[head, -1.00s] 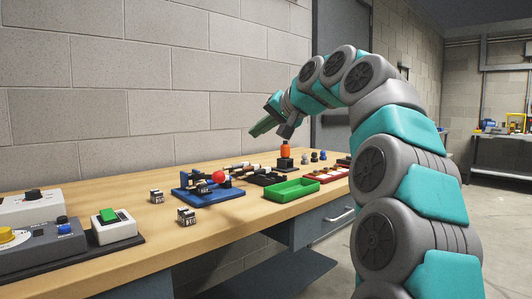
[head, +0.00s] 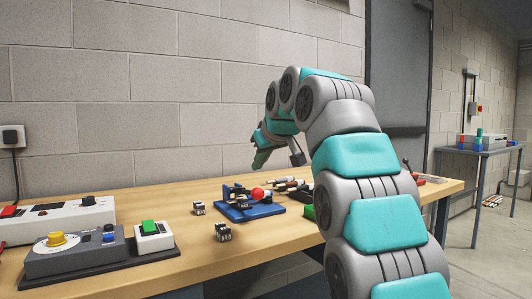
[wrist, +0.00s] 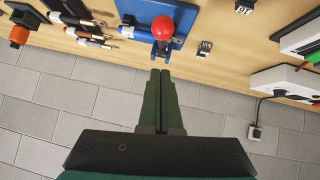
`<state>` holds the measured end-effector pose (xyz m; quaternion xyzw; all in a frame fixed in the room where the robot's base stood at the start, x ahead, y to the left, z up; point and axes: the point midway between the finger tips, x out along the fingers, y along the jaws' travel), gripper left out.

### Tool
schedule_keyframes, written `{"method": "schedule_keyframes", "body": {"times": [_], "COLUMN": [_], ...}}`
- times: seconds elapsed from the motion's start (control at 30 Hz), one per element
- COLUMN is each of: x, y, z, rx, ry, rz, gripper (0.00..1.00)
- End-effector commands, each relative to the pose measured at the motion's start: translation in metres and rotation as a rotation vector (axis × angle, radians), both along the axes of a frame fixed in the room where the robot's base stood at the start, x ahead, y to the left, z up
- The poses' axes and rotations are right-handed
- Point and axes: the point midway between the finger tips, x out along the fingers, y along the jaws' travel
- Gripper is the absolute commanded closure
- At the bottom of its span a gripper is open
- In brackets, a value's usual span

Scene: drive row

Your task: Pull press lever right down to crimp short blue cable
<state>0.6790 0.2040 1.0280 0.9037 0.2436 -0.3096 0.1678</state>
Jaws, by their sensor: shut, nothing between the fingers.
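The press (head: 246,211) is a blue base with dark parts and a lever ending in a red ball knob (head: 257,194), standing on the wooden bench. In the wrist view the red knob (wrist: 163,28) shows at top centre over the blue base (wrist: 178,42). My gripper (head: 260,164) is above and behind the press in the head view. In the wrist view its green fingers (wrist: 160,72) are together and empty, their tips pointing towards the knob with a gap in the picture.
Two small marked cubes (head: 223,232) stand left of the press. A control box (head: 75,253) and a green-button box (head: 153,236) lie further left. Several cable pieces (wrist: 88,36) lie beside the press. The block wall stands behind.

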Motion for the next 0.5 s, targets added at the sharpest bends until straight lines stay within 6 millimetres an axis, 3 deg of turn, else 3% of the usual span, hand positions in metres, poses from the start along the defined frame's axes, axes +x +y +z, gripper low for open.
{"method": "schedule_keyframes", "body": {"times": [0.1, 0.5], "x": [0.013, 0.015], "y": [0.006, 0.003], "z": [-0.014, -0.039], "rx": [0.0, 0.003], "ry": [0.002, 0.0], "rz": [0.0, -0.002], "gripper": [1.0, 1.0]}}
